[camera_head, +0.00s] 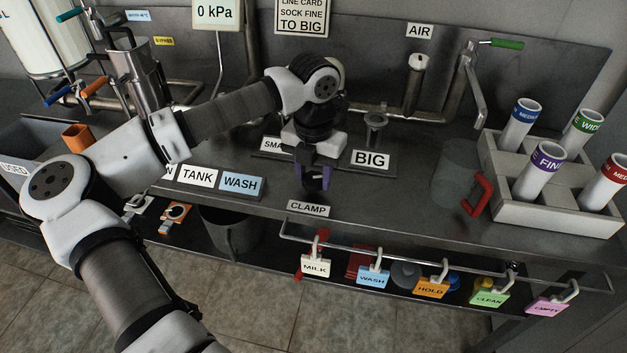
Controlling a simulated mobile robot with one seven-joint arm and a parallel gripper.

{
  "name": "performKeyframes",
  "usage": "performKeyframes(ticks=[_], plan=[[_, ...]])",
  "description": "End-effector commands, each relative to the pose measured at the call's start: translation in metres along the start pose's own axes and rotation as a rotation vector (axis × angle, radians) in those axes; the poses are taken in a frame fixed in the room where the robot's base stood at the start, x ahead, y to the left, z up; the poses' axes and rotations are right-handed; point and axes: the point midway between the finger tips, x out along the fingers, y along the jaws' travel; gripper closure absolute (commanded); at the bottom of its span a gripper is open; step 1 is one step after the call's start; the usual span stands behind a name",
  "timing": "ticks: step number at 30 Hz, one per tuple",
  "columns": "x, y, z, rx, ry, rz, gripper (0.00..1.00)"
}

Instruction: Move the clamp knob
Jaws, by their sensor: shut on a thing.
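My gripper (313,178) points down at the bench top, just behind the CLAMP label (308,208). Its purple fingers are shut on a dark piece between them, which appears to be the clamp knob (318,183). The knob is small and mostly hidden by the fingers, so its shape and turn cannot be told. The gripper stands between the SMALL label, partly covered by my arm, and the BIG label (370,159).
A grey rack (540,212) with several labelled tubes stands at the right. A red handle (478,194) is left of it. A rail with hanging tags (430,288) runs along the front edge. A metal post (375,130) stands behind the BIG label.

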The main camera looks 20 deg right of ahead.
Motion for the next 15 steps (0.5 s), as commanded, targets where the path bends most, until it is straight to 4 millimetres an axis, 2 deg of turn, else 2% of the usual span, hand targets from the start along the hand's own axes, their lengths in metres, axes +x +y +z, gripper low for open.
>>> performKeyframes(ticks=[6,15], plan=[[0.0008,-0.0004,0.0003,0.086,-0.001,-0.001,0.82],[-0.0006,-0.0006,0.0003,0.124,-0.002,-0.001,0.82]])
